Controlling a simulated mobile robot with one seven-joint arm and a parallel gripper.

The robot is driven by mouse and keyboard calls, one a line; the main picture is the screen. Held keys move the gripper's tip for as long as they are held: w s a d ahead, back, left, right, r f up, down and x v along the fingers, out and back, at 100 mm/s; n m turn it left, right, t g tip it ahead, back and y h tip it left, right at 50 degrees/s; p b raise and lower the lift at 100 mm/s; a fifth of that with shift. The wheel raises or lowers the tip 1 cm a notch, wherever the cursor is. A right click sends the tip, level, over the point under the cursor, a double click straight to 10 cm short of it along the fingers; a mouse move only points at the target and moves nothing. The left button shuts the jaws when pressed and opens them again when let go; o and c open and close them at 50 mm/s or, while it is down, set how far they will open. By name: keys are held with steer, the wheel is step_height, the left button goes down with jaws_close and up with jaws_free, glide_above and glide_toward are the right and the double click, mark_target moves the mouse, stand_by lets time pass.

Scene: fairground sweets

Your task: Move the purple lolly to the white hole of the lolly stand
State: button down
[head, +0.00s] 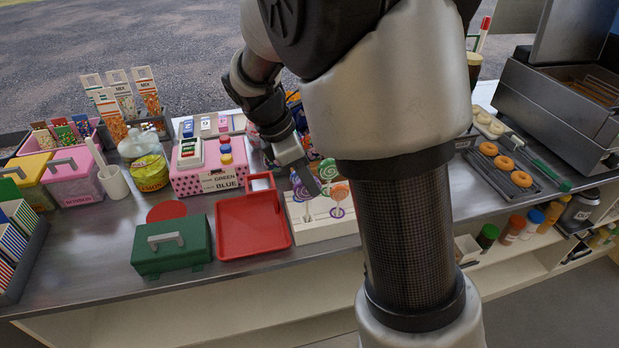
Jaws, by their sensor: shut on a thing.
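The cream lolly stand (325,230) is on the counter, partly hidden behind my arm. A green swirl lolly (327,167) and an orange swirl lolly (339,191) stand upright over it. The purple lolly (301,190) is at the left part of the stand, partly covered by my gripper. My gripper (311,184) reaches down from the upper left and is shut on the purple lolly. Its fingertips are small and dark here. Whether the stick is in a hole or above the stand cannot be told. I cannot make out the white hole.
A red tray (252,243) lies directly left of the stand, with a green box (171,247) beyond it. A pink box (208,178) with coloured buttons is behind the tray. Doughnuts on a rack (505,178) are at the right.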

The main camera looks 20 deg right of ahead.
steer(key=shift+f, duration=0.55)
steer(key=shift+f, duration=0.4)
steer(key=c, duration=1)
jaws_free()
steer(key=shift+r, duration=0.1)
steer(key=shift+r+p, duration=3.45)
steer(key=shift+r, duration=0.5)
